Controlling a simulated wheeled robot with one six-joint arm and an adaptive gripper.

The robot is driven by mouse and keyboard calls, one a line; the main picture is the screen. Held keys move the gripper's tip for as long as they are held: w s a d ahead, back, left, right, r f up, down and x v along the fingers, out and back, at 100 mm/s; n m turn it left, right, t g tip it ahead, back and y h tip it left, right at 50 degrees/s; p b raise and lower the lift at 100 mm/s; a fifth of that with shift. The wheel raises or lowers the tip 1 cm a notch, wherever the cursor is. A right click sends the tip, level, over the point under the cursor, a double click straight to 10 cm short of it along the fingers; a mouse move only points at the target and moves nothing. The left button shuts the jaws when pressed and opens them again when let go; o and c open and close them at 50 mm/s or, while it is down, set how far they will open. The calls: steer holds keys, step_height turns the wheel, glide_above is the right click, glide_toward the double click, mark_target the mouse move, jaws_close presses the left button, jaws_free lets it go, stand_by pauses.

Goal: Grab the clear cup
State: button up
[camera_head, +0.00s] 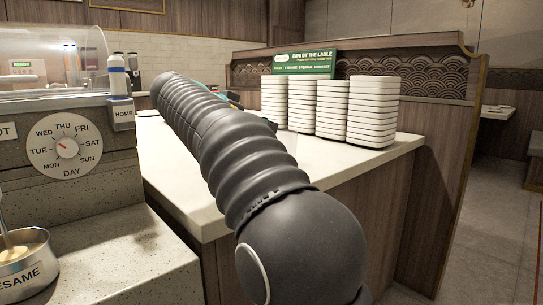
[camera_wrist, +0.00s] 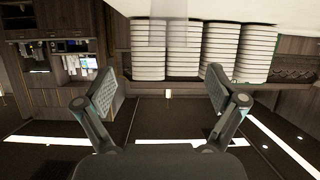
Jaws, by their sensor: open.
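My gripper (camera_wrist: 163,88) shows in the wrist view with its two fingers spread wide and nothing between the pads. A faint see-through shape (camera_wrist: 168,32) stands near the top middle of the wrist view, in front of the white stacks and beyond the fingertips. It may be the clear cup, but its outline is too faint to be sure. The wrist picture is upside down. In the head view my dark ribbed arm reaches over the pale counter (camera_head: 335,168), hiding most of the gripper. No clear cup can be made out there.
Several stacks of white trays (camera_head: 372,112) stand at the counter's back right, below a green sign (camera_head: 305,64). At left are a day dial (camera_head: 66,147), a bottle (camera_head: 118,76) and a sesame pot (camera_head: 25,265). The counter's front right is clear.

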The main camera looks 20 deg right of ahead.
steer(key=w, duration=0.1)
glide_toward(286, 132)
steer(key=d+f, duration=0.2)
steer(key=shift+m+h, duration=0.3)
steer(key=shift+m, duration=0.1)
steer(key=shift+s+d+x, duration=0.1)
steer(key=shift+s+x, duration=0.05)
steer(key=shift+x, duration=0.75)
steer(key=shift+s+d+x, duration=0.1)
steer(key=shift+s+x, duration=0.1)
steer(key=shift+x, duration=0.7)
steer(key=shift+s+d+x, duration=0.1)
steer(key=shift+s+x, duration=0.05)
steer(key=shift+x, duration=0.8)
steer(key=shift+r, duration=0.2)
steer(key=c, duration=1.1)
